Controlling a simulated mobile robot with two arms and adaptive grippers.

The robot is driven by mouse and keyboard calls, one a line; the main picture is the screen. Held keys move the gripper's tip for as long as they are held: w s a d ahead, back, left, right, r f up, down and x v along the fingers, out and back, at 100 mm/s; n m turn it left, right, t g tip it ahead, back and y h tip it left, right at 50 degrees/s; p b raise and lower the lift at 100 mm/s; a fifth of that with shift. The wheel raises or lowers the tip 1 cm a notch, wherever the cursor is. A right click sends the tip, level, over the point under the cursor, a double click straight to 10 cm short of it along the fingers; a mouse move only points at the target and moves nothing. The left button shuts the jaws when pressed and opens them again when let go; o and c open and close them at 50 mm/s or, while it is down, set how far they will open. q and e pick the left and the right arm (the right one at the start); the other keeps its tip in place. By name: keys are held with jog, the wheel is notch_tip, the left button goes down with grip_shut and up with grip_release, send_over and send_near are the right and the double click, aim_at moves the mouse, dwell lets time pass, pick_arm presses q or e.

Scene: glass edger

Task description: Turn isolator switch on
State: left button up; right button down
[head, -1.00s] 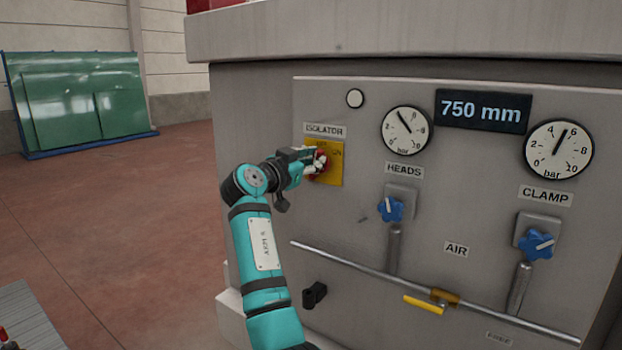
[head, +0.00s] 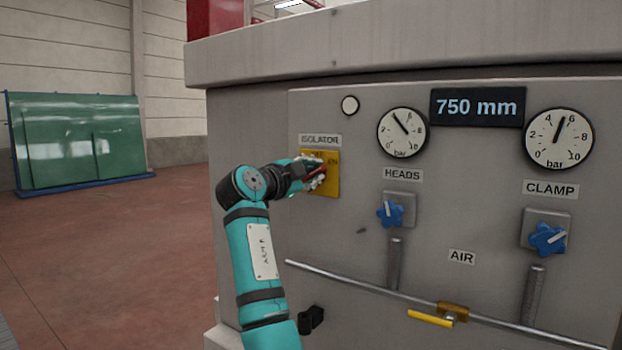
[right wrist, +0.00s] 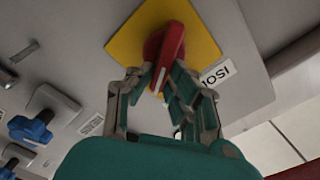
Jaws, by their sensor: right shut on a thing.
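The isolator switch has a yellow plate (head: 332,182) on the grey machine panel, under the ISOLATOR label. Its red handle (head: 316,176) is partly hidden by my right gripper (head: 312,176). In the right wrist view, the red handle (right wrist: 168,58) stands out from the yellow plate (right wrist: 133,38). The fingers of my right gripper (right wrist: 160,88) are on both sides of the handle's near end, shut on it. In the head view the handle looks tilted, and the ON marking shows at the plate's right. My left gripper does not show.
Right of the switch are the blue HEADS knob (head: 389,212), the blue CLAMP knob (head: 547,240) and two gauges. A pipe with a yellow lever (head: 430,318) runs below. A black fitting (head: 311,319) sits low near my right arm. Open floor lies left.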

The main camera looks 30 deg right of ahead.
jog(key=shift+m, duration=0.3)
jog(key=c, duration=1.3)
grip_release()
jog(key=shift+d, duration=0.1)
jog(key=v, duration=1.2)
jog(key=shift+s+f, duration=0.1)
